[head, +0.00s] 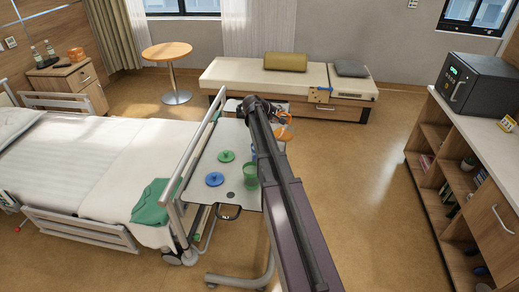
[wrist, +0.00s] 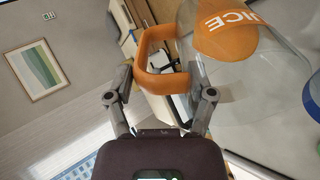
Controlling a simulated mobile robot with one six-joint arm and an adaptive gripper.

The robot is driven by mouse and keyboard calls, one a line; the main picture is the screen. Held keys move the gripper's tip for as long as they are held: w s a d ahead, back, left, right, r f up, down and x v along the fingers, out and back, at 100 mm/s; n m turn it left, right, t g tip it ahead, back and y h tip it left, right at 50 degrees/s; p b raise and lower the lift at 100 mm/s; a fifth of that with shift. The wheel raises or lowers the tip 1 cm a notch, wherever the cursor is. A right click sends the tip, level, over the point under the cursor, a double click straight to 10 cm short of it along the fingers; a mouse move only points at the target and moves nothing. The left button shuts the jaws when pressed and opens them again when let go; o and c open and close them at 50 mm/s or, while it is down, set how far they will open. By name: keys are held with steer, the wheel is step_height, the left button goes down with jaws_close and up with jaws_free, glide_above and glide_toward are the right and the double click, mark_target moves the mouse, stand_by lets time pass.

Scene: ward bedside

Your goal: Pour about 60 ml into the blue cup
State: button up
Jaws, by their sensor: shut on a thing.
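My gripper (wrist: 160,82) is shut on the orange handle (wrist: 143,52) of a clear jug (wrist: 275,75) with an orange, lettered lid (wrist: 230,35). In the head view the jug's orange part (head: 286,132) shows beside my arm, over the far end of the overbed table (head: 240,199). The jug looks tilted; I see no clear liquid level or stream. The blue cup (head: 253,152) is mostly hidden behind my arm; a blue edge (wrist: 313,97) shows at the wrist view's right. A green cup (head: 250,174) stands nearer on the table.
A blue lid (head: 214,179) and a green lid (head: 226,156) lie flat on the table, left of the cups. The bed with its raised rail (head: 203,140) is close on the left. Open floor (head: 365,180) lies to the right.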

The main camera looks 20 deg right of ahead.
steer(key=shift+s+a+r+t+h+b, duration=0.25)
steer(key=shift+a+r+h+b, duration=0.25)
steer(key=shift+a+h+b, duration=0.15)
steer(key=shift+s+a+r+t+h+b, duration=0.1)
steer(key=shift+a+r+t+h+b, duration=0.15)
steer(key=shift+a+r+h+b, duration=0.35)
steer(key=shift+s+a+r+h, duration=0.15)
steer(key=shift+a+h, duration=0.15)
steer(key=shift+h, duration=0.35)
steer(key=shift+s+a+r+t+h+b, duration=0.15)
steer(key=shift+a+h+b, duration=0.1)
steer(key=shift+a+b, duration=0.15)
steer(key=shift+s+a+r+t+h+b, duration=0.1)
steer(key=shift+a+t+h+b, duration=0.05)
steer(key=shift+a+h+b, duration=0.15)
steer(key=shift+s+a+r+h+b, duration=0.15)
steer(key=shift+a+r+h+b, duration=0.1)
steer(key=shift+a+b, duration=0.4)
stand_by(1.4)
